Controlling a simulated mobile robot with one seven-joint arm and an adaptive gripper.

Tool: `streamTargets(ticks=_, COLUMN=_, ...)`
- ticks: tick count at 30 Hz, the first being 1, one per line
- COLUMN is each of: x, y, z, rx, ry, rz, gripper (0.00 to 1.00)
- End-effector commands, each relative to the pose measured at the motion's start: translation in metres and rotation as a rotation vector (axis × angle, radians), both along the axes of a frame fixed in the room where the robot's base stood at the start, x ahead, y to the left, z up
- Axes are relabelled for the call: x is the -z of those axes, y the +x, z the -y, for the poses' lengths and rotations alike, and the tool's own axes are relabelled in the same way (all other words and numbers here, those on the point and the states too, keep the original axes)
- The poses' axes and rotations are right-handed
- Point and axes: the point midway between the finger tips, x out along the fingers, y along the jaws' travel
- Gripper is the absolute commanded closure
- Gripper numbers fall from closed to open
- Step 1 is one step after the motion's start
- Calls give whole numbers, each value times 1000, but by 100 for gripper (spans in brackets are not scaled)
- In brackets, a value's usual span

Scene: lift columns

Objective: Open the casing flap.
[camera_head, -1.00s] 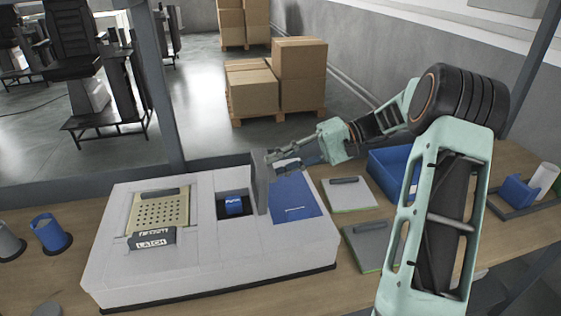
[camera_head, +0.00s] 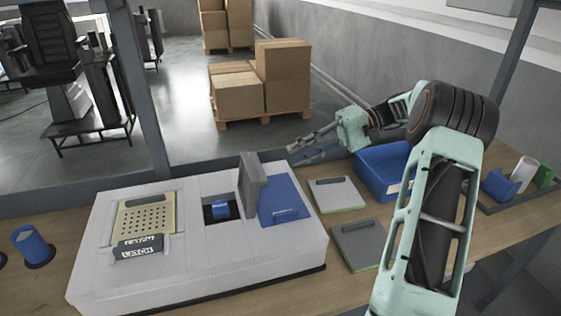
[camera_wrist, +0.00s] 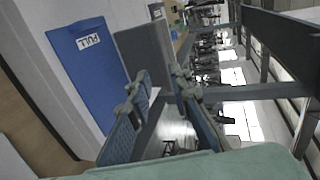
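The white casing (camera_head: 200,262) stands on the wooden bench. Its grey flap (camera_head: 251,184) stands upright between a square opening with a blue part (camera_head: 220,209) and a blue panel (camera_head: 283,203). In the wrist view, the blue panel (camera_wrist: 88,70) carries a PULL label, and the grey flap (camera_wrist: 146,52) is beside it. My gripper (camera_head: 294,153) is above and behind the blue panel's far edge, to the right of the flap and apparently apart from it. In the wrist view, my gripper's fingers (camera_wrist: 157,85) are spread, with nothing between them.
A perforated plate with a LATCH-marked bar (camera_head: 140,247) is on the casing's left. Grey pads (camera_head: 337,194), a blue bin (camera_head: 378,178) and a rack with a blue holder (camera_head: 498,186) are to the right. A blue cup (camera_head: 31,246) stands at left.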

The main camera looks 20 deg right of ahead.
Motion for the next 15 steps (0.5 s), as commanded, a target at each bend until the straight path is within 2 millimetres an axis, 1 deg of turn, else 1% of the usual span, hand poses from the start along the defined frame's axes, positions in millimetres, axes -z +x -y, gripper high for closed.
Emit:
streamTargets(ticks=1, x=-2, y=0, z=8, rx=2, ry=-1, rz=3, gripper=81)
streamTargets(ticks=6, x=-7, y=0, z=21, rx=1, ry=1, rz=3, gripper=81)
streamTargets(ticks=15, x=-9, y=0, z=24, rx=0, ry=1, rz=2, gripper=81)
